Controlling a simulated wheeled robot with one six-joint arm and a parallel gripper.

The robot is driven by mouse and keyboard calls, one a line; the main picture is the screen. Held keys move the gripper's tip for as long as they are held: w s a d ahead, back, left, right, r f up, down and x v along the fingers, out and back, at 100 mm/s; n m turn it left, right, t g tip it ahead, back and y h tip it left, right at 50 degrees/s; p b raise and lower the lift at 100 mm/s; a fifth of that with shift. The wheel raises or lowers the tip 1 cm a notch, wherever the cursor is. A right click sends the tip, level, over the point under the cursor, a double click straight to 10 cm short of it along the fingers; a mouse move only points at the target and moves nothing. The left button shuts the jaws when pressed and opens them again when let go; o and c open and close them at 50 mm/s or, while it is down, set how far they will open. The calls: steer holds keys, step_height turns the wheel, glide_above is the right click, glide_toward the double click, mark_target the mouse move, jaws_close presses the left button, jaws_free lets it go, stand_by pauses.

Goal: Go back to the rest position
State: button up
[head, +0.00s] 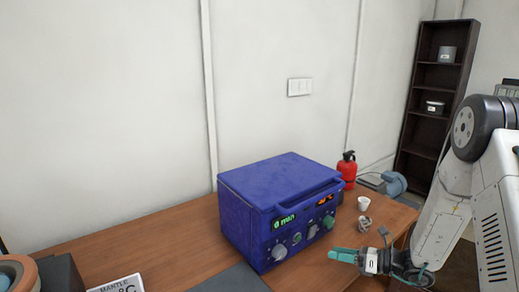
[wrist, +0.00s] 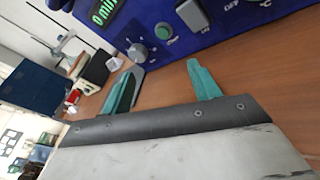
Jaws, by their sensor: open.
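A blue muffle furnace (head: 278,205) stands on the wooden table (head: 160,243), with knobs and a green-lit display on its front. Its front panel also shows at the top of the wrist view (wrist: 215,22). My gripper (head: 343,256) is low over the table, in front of and to the right of the furnace's front face. In the wrist view its two teal fingers (wrist: 163,88) are spread apart, with only bare tabletop between them. The gripper is open and holds nothing.
A white cup (head: 364,203), a small grey object (head: 364,224) and a red extinguisher-like bottle (head: 347,169) stand right of the furnace. A dark shelf (head: 432,100) stands at the back right. A dark mat (head: 237,279) and a label sign (head: 118,285) lie at the front left.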

steer(key=s+a+r+n+g, duration=0.1)
steer(key=s+r+n+g, duration=0.1)
steer(key=s+n, duration=0.1)
steer(key=s+a+r+n+g, duration=0.1)
steer(key=s+r+n+g, duration=0.1)
steer(key=s+r+n, duration=0.1)
steer(key=s+a+r+n+g, duration=0.2)
steer(key=s+n+g, duration=0.1)
steer(key=n, duration=0.1)
steer(key=shift+s+a+r+h, duration=0.1)
steer(key=shift+s+r+h, duration=0.1)
steer(key=shift+r+h, duration=0.1)
steer(key=s+d+r+n+h, duration=0.3)
steer(key=s+r+n+h, duration=0.4)
steer(key=s, duration=0.5)
steer(key=s+d+r+n+t+h, duration=0.1)
steer(key=s+d+r+n+h, duration=0.1)
steer(key=s+r+n+h, duration=0.5)
steer(key=shift+s+d+r+n, duration=0.4)
steer(key=shift+s+r+n, duration=1.25)
steer(key=shift+s+n, duration=0.9)
